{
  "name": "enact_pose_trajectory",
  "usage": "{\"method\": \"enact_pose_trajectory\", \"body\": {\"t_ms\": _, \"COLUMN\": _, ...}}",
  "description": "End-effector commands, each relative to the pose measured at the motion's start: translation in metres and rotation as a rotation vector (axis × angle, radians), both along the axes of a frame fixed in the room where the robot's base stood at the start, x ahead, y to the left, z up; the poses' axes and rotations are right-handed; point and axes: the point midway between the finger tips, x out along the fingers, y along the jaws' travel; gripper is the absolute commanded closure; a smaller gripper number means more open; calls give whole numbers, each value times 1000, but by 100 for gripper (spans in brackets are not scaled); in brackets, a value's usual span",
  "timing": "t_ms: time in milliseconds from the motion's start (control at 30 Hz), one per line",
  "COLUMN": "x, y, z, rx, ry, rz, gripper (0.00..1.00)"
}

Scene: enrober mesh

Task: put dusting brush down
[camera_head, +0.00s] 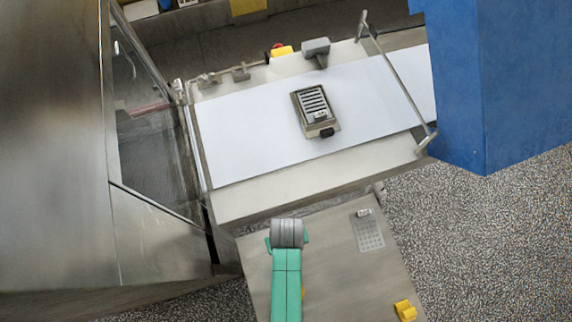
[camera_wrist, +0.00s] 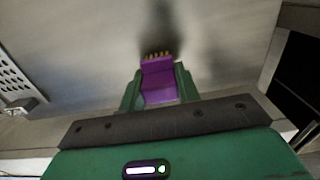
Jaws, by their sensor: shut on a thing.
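The dusting brush (camera_wrist: 158,82) is purple with short tan bristles and shows in the wrist view. My gripper (camera_wrist: 157,92) has green fingers shut on both sides of it. The bristles point away from the wrist, toward a bare grey metal surface. I cannot tell whether they touch it. In the head view my green arm with its grey joint is over the steel side table (camera_head: 325,265); the brush and the fingers are hidden there.
A perforated plate (camera_head: 368,232) lies on the side table's right part, with a yellow piece (camera_head: 404,310) near its right edge. Beyond is a white belt (camera_head: 250,120) carrying a slotted metal device (camera_head: 315,110). A steel cabinet (camera_head: 50,150) stands left, a blue housing (camera_head: 490,90) right.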

Motion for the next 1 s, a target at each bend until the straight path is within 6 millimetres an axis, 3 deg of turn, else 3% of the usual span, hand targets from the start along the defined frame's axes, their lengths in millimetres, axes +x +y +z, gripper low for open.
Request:
{"method": "enact_pose_trajectory", "body": {"t_ms": 400, "x": 0, "y": 0, "z": -11, "rx": -1, "ry": -1, "rz": 0, "gripper": 94}}
{"method": "enact_pose_trajectory", "body": {"t_ms": 433, "x": 0, "y": 0, "z": -11, "rx": -1, "ry": -1, "rz": 0, "gripper": 64}}
{"method": "enact_pose_trajectory", "body": {"t_ms": 533, "x": 0, "y": 0, "z": -10, "rx": -1, "ry": -1, "rz": 0, "gripper": 46}}
{"method": "enact_pose_trajectory", "body": {"t_ms": 833, "x": 0, "y": 0, "z": -6, "rx": -1, "ry": -1, "rz": -1, "gripper": 46}}
{"method": "enact_pose_trajectory", "body": {"t_ms": 1000, "x": 0, "y": 0, "z": 26, "rx": 0, "ry": -3, "rz": -1, "gripper": 46}}
